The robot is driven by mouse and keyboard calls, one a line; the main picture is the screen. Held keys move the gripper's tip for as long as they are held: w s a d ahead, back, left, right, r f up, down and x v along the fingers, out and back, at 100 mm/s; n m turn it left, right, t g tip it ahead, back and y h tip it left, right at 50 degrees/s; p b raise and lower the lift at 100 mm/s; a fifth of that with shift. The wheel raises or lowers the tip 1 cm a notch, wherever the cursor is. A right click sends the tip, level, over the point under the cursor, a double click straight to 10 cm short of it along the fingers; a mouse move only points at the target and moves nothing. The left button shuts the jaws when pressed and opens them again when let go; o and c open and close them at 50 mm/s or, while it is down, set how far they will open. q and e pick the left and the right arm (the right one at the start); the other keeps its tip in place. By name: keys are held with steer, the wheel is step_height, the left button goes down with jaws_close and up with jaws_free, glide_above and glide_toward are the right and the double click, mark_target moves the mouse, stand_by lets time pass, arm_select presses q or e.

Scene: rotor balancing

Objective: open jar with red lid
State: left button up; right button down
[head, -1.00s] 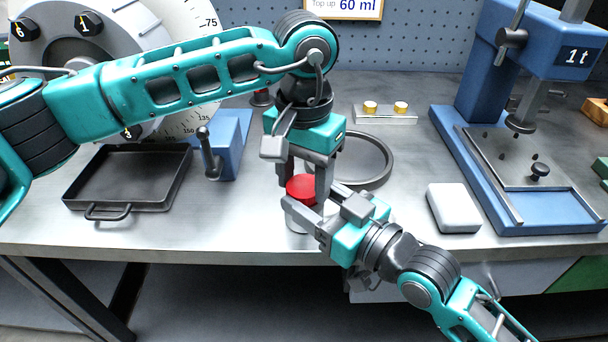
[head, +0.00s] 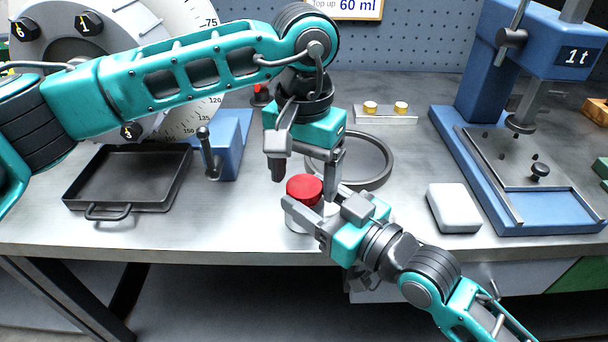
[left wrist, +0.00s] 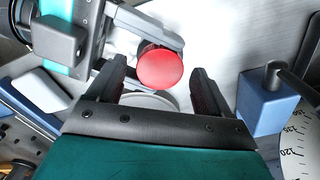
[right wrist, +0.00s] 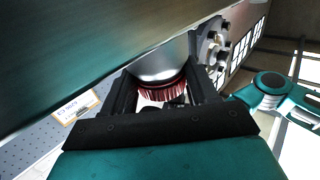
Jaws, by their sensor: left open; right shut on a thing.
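The jar (head: 296,223) stands near the front edge of the bench with its red lid (head: 304,187) on top. The lid also shows from above in the left wrist view (left wrist: 160,69) and from the side in the right wrist view (right wrist: 162,91). My left gripper (head: 306,176) is open just above the lid, its fingers apart on either side and not touching it. My right gripper (head: 304,212) is shut on the jar body from the right, below the lid. Its fingers hide part of the jar.
A dark ring (head: 378,180) lies behind the jar. A black tray (head: 70,197) is at left, with a blue block with a lever (head: 228,150) beside it. A white block (head: 453,207) and blue press (head: 545,215) stand at right.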

arm_select(q)
step_height(320, 180, up, 4)
steer(key=shift+f, duration=0.1)
steer(key=shift+c, duration=0.3)
step_height(320, 180, up, 3)
steer(key=m, duration=0.3)
steer(key=shift+f, duration=0.1)
step_height(320, 180, down, 8)
steer(key=shift+r, duration=0.25)
steer(key=shift+c, duration=0.2)
steer(key=c, duration=1)
steer(key=shift+n, duration=1.5)
steer(key=shift+c, duration=0.2)
